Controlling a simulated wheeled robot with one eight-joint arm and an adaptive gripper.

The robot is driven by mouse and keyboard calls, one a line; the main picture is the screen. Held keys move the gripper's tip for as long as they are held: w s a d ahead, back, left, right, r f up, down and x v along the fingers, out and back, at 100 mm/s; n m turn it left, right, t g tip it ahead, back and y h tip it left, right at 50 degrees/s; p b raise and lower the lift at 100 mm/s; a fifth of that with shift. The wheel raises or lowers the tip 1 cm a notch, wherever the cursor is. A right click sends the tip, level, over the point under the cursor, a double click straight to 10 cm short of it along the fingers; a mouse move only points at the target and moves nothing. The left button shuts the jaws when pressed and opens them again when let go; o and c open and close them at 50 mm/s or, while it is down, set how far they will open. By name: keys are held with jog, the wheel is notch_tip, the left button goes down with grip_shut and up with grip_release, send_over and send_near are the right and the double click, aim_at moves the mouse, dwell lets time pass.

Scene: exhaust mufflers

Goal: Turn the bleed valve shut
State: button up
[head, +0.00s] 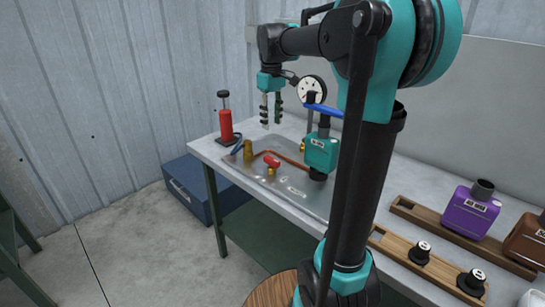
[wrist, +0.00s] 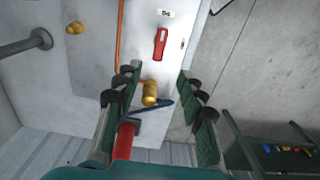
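A red handle (head: 271,160), which looks like the bleed valve's, sits on a small brass body in the metal tray (head: 293,184) on the bench. The wrist view shows a red handle (wrist: 160,43) beside a small white label, beyond my fingertips. A brass cylinder (head: 248,150) stands in the tray to the left of the handle; a brass piece (wrist: 150,93) shows between my fingers in the wrist view. My gripper (head: 271,112) is open and empty, pointing down above the tray, apart from the handle. Its spread fingers (wrist: 158,80) show in the wrist view.
A red hand pump (head: 226,126) stands at the bench's left end with a blue hose. Purple (head: 469,212) and brown mufflers stand further right. A blue toolbox (head: 187,187) is on the floor.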

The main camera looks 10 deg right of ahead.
aim_at(272, 158)
notch_tip(272, 158, down, 15)
jog(key=shift+r, duration=0.1)
dwell(0.3)
jog(key=shift+c, duration=0.5)
grip_shut()
